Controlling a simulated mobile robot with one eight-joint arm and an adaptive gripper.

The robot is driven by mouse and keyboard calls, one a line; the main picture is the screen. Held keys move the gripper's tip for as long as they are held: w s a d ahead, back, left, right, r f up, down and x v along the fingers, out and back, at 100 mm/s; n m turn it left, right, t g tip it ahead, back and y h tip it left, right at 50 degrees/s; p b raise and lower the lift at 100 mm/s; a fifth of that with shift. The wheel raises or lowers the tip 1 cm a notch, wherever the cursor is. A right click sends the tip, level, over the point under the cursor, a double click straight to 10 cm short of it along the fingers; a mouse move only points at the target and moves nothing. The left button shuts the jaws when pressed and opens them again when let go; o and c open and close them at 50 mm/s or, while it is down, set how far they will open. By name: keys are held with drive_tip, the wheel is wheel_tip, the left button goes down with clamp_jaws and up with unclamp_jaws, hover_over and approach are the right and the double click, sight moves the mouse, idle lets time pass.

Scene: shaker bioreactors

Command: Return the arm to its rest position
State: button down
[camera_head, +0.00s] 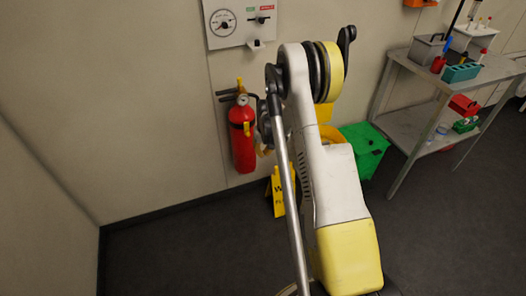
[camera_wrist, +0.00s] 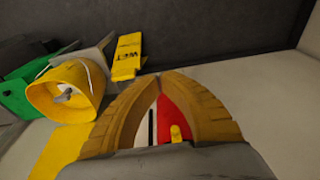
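My arm (camera_head: 325,170) fills the middle of the head view, raised and bent at a joint near the top in front of the wall. My gripper (camera_wrist: 159,78) shows in the wrist view, its two curved yellow-brown fingers meeting at the tips. Nothing is held between them. A red fire extinguisher (camera_wrist: 175,118) shows through the gap between the fingers, beyond them. In the head view the gripper is mostly hidden behind the arm, so its distance from the extinguisher is unclear.
The fire extinguisher hangs on the wall (camera_head: 242,140) left of my arm, below a gauge panel (camera_head: 236,22). A yellow wet-floor sign (camera_wrist: 127,57), yellow bucket (camera_wrist: 45,100) and green bin (camera_head: 367,145) stand close by. A metal table (camera_head: 400,125) is at right. Floor at left is clear.

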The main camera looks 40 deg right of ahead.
drive_tip(key=s+a+r+t, duration=0.1)
drive_tip(key=s+a+r, duration=0.1)
drive_tip(key=a+r, duration=0.45)
drive_tip(key=s+a+r+n, duration=0.1)
drive_tip(key=s+a+r, duration=0.15)
drive_tip(key=r, duration=0.75)
drive_tip(key=s+a+r+t, duration=0.1)
drive_tip(key=s+a+r, duration=0.1)
drive_tip(key=a+r, duration=0.45)
drive_tip(key=s+a+r+t, duration=0.1)
drive_tip(key=s+a+r, duration=0.1)
drive_tip(key=s, duration=0.4)
drive_tip(key=s+a+r+n+t, duration=0.1)
drive_tip(key=s+a+r, duration=0.2)
drive_tip(key=s+a, duration=0.2)
drive_tip(key=s+a+r+t, duration=0.1)
drive_tip(key=s+a, duration=0.3)
drive_tip(key=s, duration=0.5)
drive_tip(key=shift+s+r+n, duration=0.25)
drive_tip(key=shift+r+n, duration=0.05)
drive_tip(key=shift+r, duration=0.45)
